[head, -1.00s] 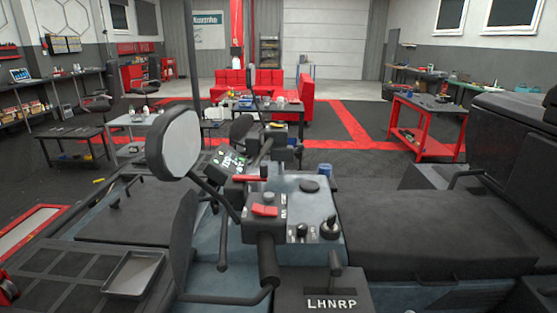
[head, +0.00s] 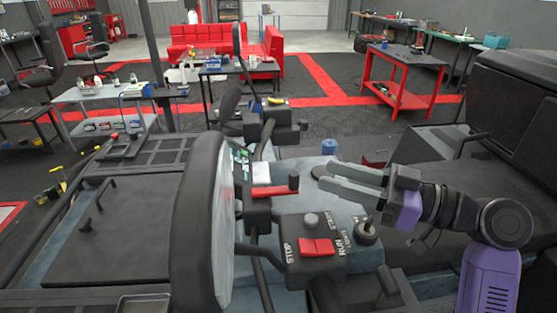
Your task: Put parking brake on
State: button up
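I see no part labelled as a parking brake. A red lever (head: 272,191) with a dark upright knob at its right end sits on the handlebar, in the middle of the head view. Below it is a dark switch box (head: 312,250) with a red rocker switch (head: 317,246) and a grey button. My gripper (head: 322,177) comes in from the right, its two grey fingers pointing left over the blue-grey body. It is open and empty, with its fingertips just right of the red lever, apart from it in the picture.
A large black mirror (head: 196,225) stands close at the left. A key switch (head: 367,233) and a blue cap (head: 329,146) are near my gripper. A dark seat (head: 435,185) lies behind my arm. A red cart (head: 398,80) stands farther back.

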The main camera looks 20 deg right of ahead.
aim_at(293, 174)
jog(key=shift+n+g, duration=0.4)
jog(key=shift+n, duration=0.2)
jog(key=p+x, duration=0.1)
jog(key=x, duration=0.4)
jog(key=s+a+p+x, duration=0.1)
jog(key=x, duration=0.1)
jog(key=shift+w+a+f+p, duration=0.15)
jog(key=shift+a+f+p, duration=0.15)
jog(key=shift+a+f, duration=0.1)
